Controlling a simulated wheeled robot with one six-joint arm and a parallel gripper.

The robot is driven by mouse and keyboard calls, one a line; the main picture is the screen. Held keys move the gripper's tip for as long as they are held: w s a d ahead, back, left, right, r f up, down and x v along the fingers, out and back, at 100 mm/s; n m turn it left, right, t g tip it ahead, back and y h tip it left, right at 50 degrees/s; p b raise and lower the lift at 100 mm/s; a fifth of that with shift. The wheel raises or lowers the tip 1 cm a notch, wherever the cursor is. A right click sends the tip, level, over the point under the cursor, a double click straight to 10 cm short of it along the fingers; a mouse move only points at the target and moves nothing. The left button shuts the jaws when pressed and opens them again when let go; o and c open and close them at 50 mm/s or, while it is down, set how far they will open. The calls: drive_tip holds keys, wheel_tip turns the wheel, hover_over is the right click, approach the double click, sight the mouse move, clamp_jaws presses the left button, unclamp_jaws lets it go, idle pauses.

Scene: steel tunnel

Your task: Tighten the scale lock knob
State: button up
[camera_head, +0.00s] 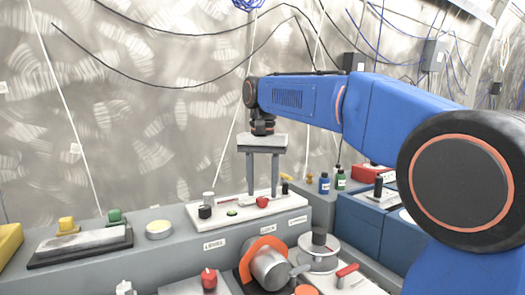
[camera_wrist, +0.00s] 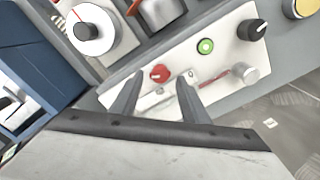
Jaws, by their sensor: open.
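A white panel (camera_head: 220,213) on the grey bench carries a red knob (camera_head: 262,201), a round green level (camera_head: 232,213) and a black knob (camera_head: 204,212). The red knob looks like the scale lock knob; the small bench labels are hard to read. My gripper (camera_head: 262,193) points down over the panel, open and empty, its two fingers around the red knob's position in the picture. In the wrist view the red knob (camera_wrist: 159,73) shows between and slightly beyond the fingertips (camera_wrist: 159,80). I cannot tell the remaining height, and no contact shows.
A silver knob (camera_wrist: 245,75) stands at the panel's other end. A metal cylinder in an orange collar (camera_head: 268,268) and a round white dial (camera_head: 318,254) are near in front. Small blue and green bottles (camera_head: 324,183) and blue boxes (camera_head: 362,222) stand to the right.

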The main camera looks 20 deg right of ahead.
sight(263, 198)
wheel_tip(263, 198, up, 15)
drive_tip(key=shift+r, duration=0.15)
idle(0.7)
